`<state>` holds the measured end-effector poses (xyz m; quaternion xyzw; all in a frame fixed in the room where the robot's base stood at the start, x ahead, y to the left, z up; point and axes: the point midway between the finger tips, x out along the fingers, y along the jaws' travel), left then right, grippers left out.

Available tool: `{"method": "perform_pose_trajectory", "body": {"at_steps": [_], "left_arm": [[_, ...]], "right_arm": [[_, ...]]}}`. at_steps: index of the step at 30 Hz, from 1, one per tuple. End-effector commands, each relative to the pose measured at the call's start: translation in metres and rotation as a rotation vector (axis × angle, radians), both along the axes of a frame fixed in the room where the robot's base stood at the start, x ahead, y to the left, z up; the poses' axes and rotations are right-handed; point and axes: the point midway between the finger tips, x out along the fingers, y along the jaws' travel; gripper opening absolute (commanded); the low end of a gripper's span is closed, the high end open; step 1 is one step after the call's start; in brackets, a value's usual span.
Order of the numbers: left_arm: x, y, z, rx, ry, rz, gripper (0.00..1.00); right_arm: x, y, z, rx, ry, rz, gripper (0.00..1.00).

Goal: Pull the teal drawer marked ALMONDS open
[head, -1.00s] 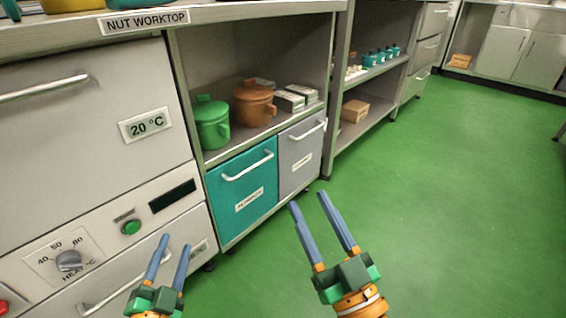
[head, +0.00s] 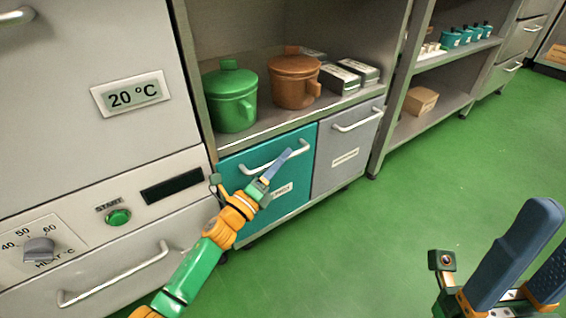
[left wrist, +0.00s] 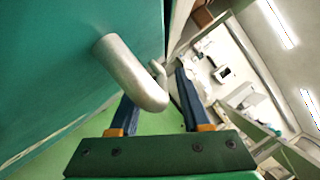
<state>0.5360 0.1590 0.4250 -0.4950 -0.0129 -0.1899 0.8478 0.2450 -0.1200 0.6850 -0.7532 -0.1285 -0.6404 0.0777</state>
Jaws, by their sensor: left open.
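The teal drawer (head: 240,180) sits under the shelf, its front flush with the grey drawer beside it. Its pale label (head: 285,190) is partly covered by my gripper and too small to read. Its white bar handle (head: 303,148) runs across the upper front. My left gripper (head: 281,163) is at this handle, in front of the drawer. In the left wrist view, the handle (left wrist: 135,78) reaches between the two open blue fingers, and I cannot tell whether they touch it. My right gripper (head: 540,245) is at the lower right, open and empty, over the floor.
A grey drawer (head: 345,150) is right of the teal one. A green pot (head: 231,100) and a brown pot (head: 293,82) stand on the shelf above. A heating cabinet with a green START button (head: 118,217) is at the left. The green floor (head: 400,220) is clear.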

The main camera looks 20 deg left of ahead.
Motion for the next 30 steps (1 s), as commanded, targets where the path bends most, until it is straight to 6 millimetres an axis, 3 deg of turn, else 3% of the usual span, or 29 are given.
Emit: {"method": "perform_pose_trajectory", "body": {"at_steps": [8,13,14,30], "left_arm": [[0.0040,-0.0018,0.0015,-0.002,0.001,-0.001,0.47],[0.0039,-0.0017,0.0014,-0.002,0.001,0.000,0.04],[0.0038,-0.0018,0.0013,-0.002,0.001,0.000,0.00],[0.0038,-0.0016,0.0013,-0.003,0.001,-0.001,0.00]], "right_arm": [[-0.0004,-0.0004,-0.0001,0.003,-0.005,0.001,0.50],[-0.0005,-0.0003,-0.0001,0.003,-0.005,0.001,0.50],[-0.0004,-0.0002,-0.0001,0.003,-0.005,0.001,0.50],[0.0000,-0.0001,-0.0003,0.001,-0.003,0.000,0.50]]}}
